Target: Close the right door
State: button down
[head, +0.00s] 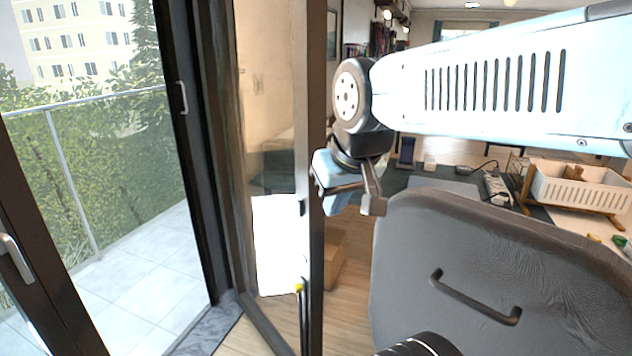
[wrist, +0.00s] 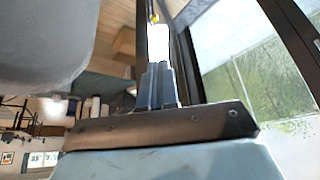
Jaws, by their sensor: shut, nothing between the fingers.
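The right door (head: 313,120) is a dark-framed glass door standing ajar into the room, its free edge upright near the middle of the head view. Its dark frame also shows in the wrist view (wrist: 181,60), beside the fingers.
A dark-framed panel with a handle (head: 14,258) stands at the far left, with a balcony beyond. A large grey padded object (head: 470,260) is close on the right. Behind it are a desk and a white basket (head: 580,190). A cardboard box (head: 335,258) is on the floor near the door.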

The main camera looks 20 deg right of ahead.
jog(key=w+d+r+n+g+y, duration=0.15)
jog(key=w+d, duration=0.25)
jog(key=w, duration=0.4)
jog(key=w+d+n+g+y, duration=0.15)
jog(key=w+d, duration=0.25)
jog(key=w, duration=0.5)
jog(key=w+d+f+n+y, duration=0.1)
jog(key=w+d+f+y, duration=0.1)
jog(key=w+d, duration=0.45)
jog(key=w+d+f+y, duration=0.2)
jog(key=w+d+f, duration=0.15)
jog(key=d, duration=0.55)
jog(key=w+a+f, duration=0.2)
jog(key=a+f, duration=0.5)
jog(key=a, duration=0.2)
jog(key=shift+a, duration=0.2)
